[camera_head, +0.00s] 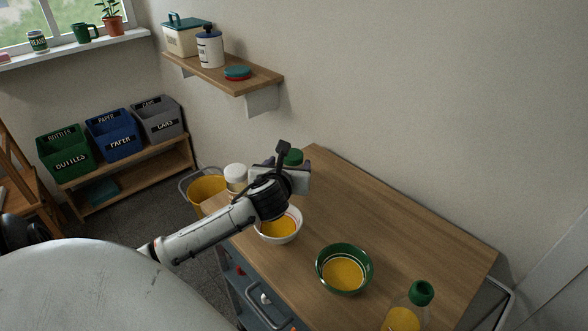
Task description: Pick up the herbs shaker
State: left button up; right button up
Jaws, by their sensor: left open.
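A green-capped container (293,156), perhaps the herbs shaker, stands at the back left of the wooden counter (420,215); my gripper hides most of it and no label is readable. My left gripper (284,168) is open, in front of and over this container in the picture. I cannot tell whether the jaws are around it or touch it. A white-lidded jar (235,174) stands to the left of the gripper. My right gripper is not in view.
A white bowl (295,213) and a green bowl (361,255), both with yellow contents, sit nearer on the counter. A green-capped bottle (421,292) stands at the front right. A wall shelf (258,78) holds several containers. The counter's right part is clear.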

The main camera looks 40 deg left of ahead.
pick_arm(q)
jog(key=shift+w+d+x, duration=0.1)
jog(key=shift+d+x, duration=0.05)
jog(key=shift+x, duration=1.35)
jog(key=shift+w+d+x, duration=0.15)
jog(key=shift+x, duration=1.3)
jog(key=shift+c, duration=0.4)
jog(key=c, duration=1.1)
